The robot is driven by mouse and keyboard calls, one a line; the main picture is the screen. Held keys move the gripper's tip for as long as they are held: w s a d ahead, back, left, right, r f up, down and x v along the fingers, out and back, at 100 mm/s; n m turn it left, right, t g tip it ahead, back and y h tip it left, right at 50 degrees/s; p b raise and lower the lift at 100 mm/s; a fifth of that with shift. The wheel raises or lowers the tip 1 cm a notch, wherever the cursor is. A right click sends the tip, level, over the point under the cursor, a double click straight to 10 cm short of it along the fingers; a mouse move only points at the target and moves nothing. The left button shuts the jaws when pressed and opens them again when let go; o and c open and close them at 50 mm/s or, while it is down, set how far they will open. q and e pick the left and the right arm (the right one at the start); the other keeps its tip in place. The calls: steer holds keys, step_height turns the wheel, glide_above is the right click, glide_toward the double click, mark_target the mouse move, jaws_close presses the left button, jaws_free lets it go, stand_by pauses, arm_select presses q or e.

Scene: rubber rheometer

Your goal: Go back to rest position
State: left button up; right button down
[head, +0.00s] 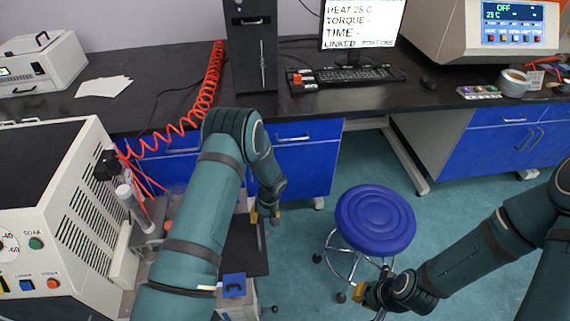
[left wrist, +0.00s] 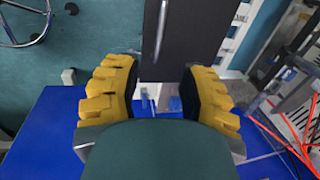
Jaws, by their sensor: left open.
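My left gripper (head: 266,214) hangs low in the head view, below the blue cabinet and to the left of the stool, with its arm reaching in from the lower left. In the left wrist view its yellow-padded fingers (left wrist: 160,95) stand apart with nothing held between them. A dark panel (left wrist: 180,40) and a blue surface (left wrist: 55,125) lie beyond them. My right gripper (head: 368,294) is at the lower right of the head view, in front of the blue stool (head: 376,220). Its fingers are too small to tell whether they are open.
A cream machine (head: 75,180) with a coiled red hose (head: 210,85) stands at left, close to my left arm. The black bench (head: 420,95) carries a computer tower (head: 252,45), a keyboard (head: 355,75) and a cup (head: 513,84). Teal floor (head: 300,240) is clear left of the stool.

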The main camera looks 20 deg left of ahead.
arm_select(q)
steer(key=s+d+r+m+t+h, duration=0.1)
steer(key=s+d+r+h, duration=0.2)
steer(key=s+d, duration=0.4)
steer(key=s+d+r+m+t+h, duration=0.1)
steer(key=s+d+r, duration=0.5)
steer(key=s, duration=0.7)
steer(key=shift+d+m+t+h, duration=0.4)
steer(key=shift+d+m+h, duration=0.4)
steer(key=shift+d+h, duration=0.15)
steer(key=shift+a+f, duration=0.1)
